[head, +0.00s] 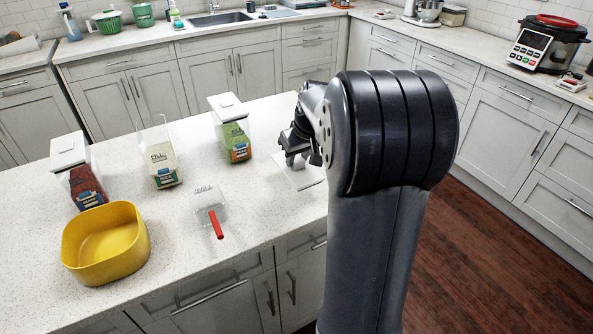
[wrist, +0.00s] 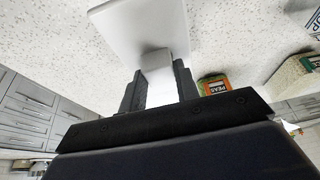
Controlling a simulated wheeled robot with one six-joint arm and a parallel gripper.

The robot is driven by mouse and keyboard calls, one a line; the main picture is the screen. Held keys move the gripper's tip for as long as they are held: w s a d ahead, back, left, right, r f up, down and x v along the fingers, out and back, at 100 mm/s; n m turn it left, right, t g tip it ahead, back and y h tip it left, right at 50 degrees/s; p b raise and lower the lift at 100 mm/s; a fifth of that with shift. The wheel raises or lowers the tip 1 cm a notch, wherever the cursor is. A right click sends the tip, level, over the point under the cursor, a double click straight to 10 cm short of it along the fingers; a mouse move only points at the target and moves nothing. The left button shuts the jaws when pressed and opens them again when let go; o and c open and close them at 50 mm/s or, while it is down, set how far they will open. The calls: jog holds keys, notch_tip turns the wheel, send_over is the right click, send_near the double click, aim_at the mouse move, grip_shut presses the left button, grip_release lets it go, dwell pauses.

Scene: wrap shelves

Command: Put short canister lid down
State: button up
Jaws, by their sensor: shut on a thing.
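The white square canister lid (head: 303,174) is flat at the counter's right part, partly hidden by my arm. In the wrist view the lid (wrist: 122,24) shows as a white plate with a block-like knob between my fingers. My gripper (head: 293,158) is shut on that knob from above. In the wrist view, the dark fingers of my gripper (wrist: 158,80) stand on both sides of the knob. The lid is level and on or just above the counter; I cannot tell if it touches. A clear canister without a lid (head: 160,150) stands farther left.
A lidded canister with a green pack (head: 234,135) stands just left of my gripper. Another lidded canister (head: 73,165) stands far left behind a yellow bowl (head: 107,243). A clear scoop with a red handle (head: 217,223) lies mid-counter. The white counter (head: 265,210) is free between scoop and lid.

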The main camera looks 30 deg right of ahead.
aim_at(300, 165)
jog(key=shift+f, duration=2.15)
jog(key=shift+f, duration=0.1)
jog(key=shift+f, duration=0.15)
jog(key=o, duration=1)
jog(key=shift+s+r, duration=0.1)
jog(key=shift+r, duration=0.5)
jog(key=v, duration=1.1)
jog(key=shift+s, duration=0.1)
